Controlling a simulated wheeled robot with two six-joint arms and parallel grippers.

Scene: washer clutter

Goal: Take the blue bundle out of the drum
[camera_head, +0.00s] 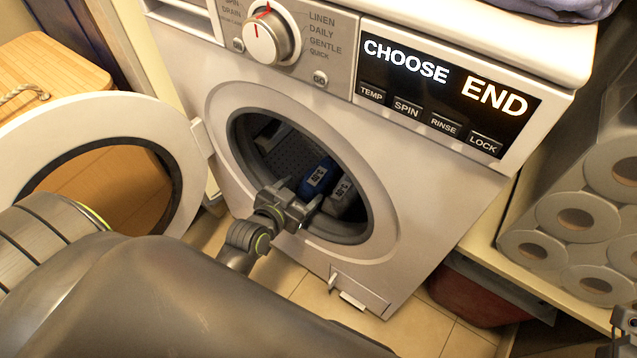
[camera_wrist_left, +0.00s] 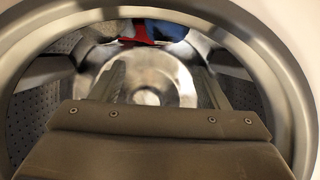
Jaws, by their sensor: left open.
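The washer's drum (camera_head: 287,150) is open, seen through its round opening. A blue bundle (camera_head: 318,178) with a white "40°C" label lies inside, and a grey bundle (camera_head: 344,190) with a similar label lies just right of it. My left gripper (camera_head: 301,203) is at the lower part of the opening, open and apparently empty, just in front of the bundles. In the left wrist view its fingers (camera_wrist_left: 162,88) point into the drum, with a patch of blue (camera_wrist_left: 170,30) and a red piece (camera_wrist_left: 138,31) beyond them at the top. A small part of my right gripper (camera_head: 625,318) shows at the lower right edge.
The washer door (camera_head: 186,168) stands swung open to the left. The opening's rim (camera_head: 352,236) is close around my left gripper. A wooden-topped box (camera_head: 50,75) is at the left. Paper rolls (camera_head: 578,218) fill a shelf at the right, above a red container (camera_head: 475,295).

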